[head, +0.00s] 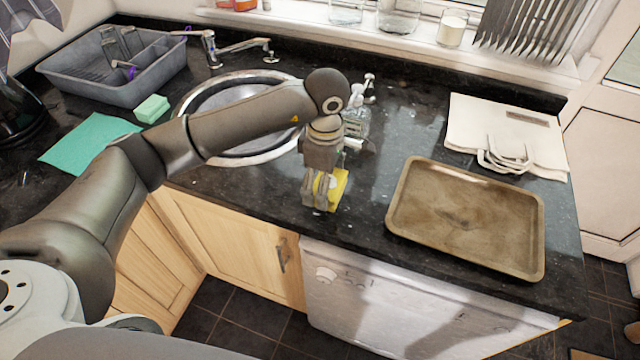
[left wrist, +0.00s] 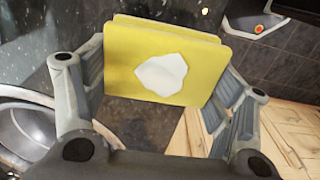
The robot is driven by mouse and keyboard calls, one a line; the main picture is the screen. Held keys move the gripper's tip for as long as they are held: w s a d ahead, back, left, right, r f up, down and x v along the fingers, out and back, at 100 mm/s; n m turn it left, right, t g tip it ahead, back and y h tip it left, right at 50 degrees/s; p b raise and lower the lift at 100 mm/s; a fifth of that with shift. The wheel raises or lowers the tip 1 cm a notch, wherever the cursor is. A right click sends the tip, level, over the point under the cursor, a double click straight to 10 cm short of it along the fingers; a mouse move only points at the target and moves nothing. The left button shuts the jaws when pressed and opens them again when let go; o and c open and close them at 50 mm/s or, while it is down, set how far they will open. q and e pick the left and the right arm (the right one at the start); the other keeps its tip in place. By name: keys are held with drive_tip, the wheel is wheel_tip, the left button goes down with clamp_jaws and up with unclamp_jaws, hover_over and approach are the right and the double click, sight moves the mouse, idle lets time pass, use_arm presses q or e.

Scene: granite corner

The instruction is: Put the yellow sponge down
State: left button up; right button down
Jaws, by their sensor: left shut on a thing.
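The yellow sponge (head: 338,187) is between the fingers of my left gripper (head: 318,200), close to the front edge of the dark counter, left of the tray. In the left wrist view the yellow sponge (left wrist: 125,70) shows a white patch on its face, and the fingers of my left gripper (left wrist: 155,105) are on both sides of it. My left gripper is shut on it. I cannot tell whether the sponge touches the counter. My right gripper is not in view.
A brown tray (head: 470,262) lies right of the sponge, with a cream folded bag (head: 470,120) behind it. A soap bottle (head: 355,122) stands behind my gripper. The round sink (head: 187,105), teal cloth (head: 75,150), green sponge (head: 152,108) and grey basin (head: 100,88) are left. Bare counter separates sponge and tray.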

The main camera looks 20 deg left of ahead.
use_arm(q)
drive_tip(key=shift+w+a+f, duration=0.25)
drive_tip(key=shift+f, duration=0.2)
drive_tip(key=shift+w+a+f, duration=0.2)
drive_tip(key=shift+f, duration=0.2)
wheel_tip(320, 180, down, 3)
drive_tip(key=shift+w+a+f+p, duration=0.1)
drive_tip(key=shift+a+f+p, duration=0.05)
drive_tip(key=shift+p, duration=0.55)
drive_tip(key=shift+f, duration=0.1)
drive_tip(key=shift+f+b, duration=0.25)
drive_tip(key=shift+b, duration=0.15)
drive_tip(key=o, duration=0.9)
drive_tip(key=shift+r, duration=0.1)
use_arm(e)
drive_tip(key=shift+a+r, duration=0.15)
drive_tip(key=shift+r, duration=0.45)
use_arm(q)
drive_tip(key=shift+r, duration=0.1)
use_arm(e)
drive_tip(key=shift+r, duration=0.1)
